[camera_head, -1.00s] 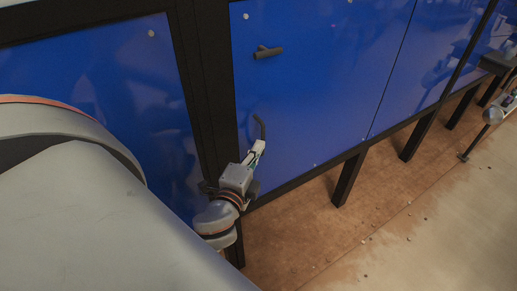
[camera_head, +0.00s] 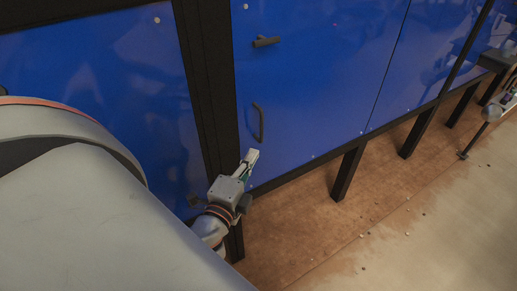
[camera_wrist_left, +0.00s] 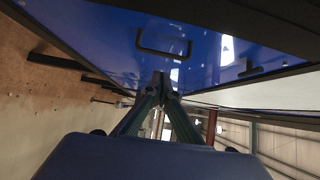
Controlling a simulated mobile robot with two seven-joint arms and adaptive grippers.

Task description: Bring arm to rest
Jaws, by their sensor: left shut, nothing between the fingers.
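My left gripper (camera_head: 252,157) is in front of the blue panel, just below and left of a black bar handle (camera_head: 258,122). Its fingers are together with nothing between them, and there is a small gap to the handle. In the left wrist view the closed fingertips (camera_wrist_left: 161,82) are at the centre, and the handle (camera_wrist_left: 163,50) shows beyond them, free of the fingers. My left forearm hangs at the lower middle of the head view, partly hidden behind my large grey body parts. My right gripper does not show.
A second, short black handle (camera_head: 266,41) sits higher on the blue panel (camera_head: 320,90). A black post (camera_head: 208,90) is close behind my left arm. Black legs (camera_head: 348,172) carry the panels. The floor (camera_head: 430,220) at right is open, with small crumbs. A grey jointed object (camera_head: 491,113) stands at the right edge.

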